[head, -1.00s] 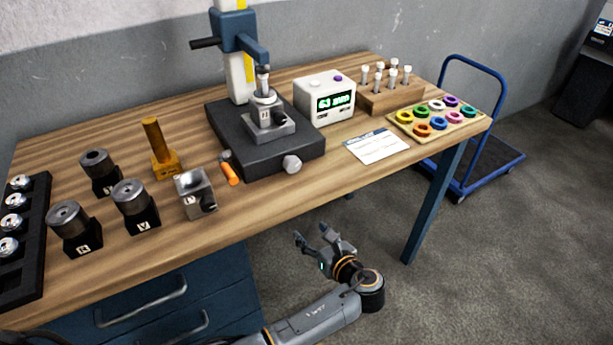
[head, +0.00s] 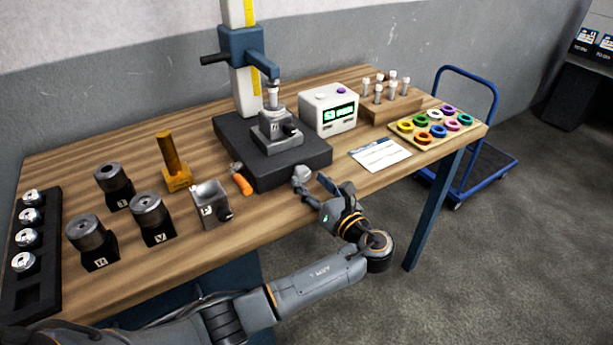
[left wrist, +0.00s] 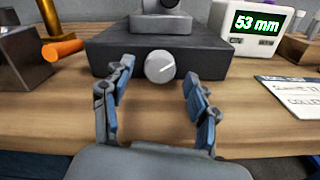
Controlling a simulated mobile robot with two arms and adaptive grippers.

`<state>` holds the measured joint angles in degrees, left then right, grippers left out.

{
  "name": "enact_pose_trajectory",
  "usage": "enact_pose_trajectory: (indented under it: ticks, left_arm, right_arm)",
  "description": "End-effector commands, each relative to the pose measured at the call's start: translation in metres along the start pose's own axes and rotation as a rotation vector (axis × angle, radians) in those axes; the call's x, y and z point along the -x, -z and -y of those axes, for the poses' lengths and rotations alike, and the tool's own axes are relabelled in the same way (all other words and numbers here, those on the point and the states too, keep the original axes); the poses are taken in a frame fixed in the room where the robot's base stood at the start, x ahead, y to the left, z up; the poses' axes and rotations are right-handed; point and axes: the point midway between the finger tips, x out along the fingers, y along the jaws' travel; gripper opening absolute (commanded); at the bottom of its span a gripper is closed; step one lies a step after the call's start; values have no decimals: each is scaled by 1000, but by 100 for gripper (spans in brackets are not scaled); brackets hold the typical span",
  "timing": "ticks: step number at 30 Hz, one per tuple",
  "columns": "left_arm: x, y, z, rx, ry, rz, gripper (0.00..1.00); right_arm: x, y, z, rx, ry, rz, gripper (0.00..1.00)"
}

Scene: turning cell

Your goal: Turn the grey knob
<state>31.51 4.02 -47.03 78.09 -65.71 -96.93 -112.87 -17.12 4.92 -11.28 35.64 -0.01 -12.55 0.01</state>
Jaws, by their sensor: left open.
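The grey knob (head: 301,175) sticks out of the front face of the black stand base (head: 285,168). In the left wrist view the round knob (left wrist: 160,66) shows a pale line across its face. My left gripper (head: 313,189) is open in front of the base, close to the knob. In the left wrist view its two fingers stand to the left and right of the knob, with visible gaps. Whether the fingertips reach level with the knob is hard to tell. My right gripper is not in view.
An orange-handled tool (head: 242,184) lies left of the base. A white display box (head: 328,110) reading 53 mm stands right of it. A paper card (head: 380,154) lies near the table's front edge. A metal block (head: 211,205) stands farther left.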

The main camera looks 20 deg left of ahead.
Motion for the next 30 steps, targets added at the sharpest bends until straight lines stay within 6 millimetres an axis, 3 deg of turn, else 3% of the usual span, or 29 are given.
enact_pose_trajectory:
  ticks: [6,16,24,30]
  left_arm:
    - [-22,0,0,-2,1,1,59]
    - [-26,1,0,-1,1,-1,59]
    - [-26,1,0,-1,2,-1,6]
    - [-25,0,0,8,2,-1,5]
  right_arm:
    - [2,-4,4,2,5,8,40]
    - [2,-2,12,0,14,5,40]
    - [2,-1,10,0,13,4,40]
    - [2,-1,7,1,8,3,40]
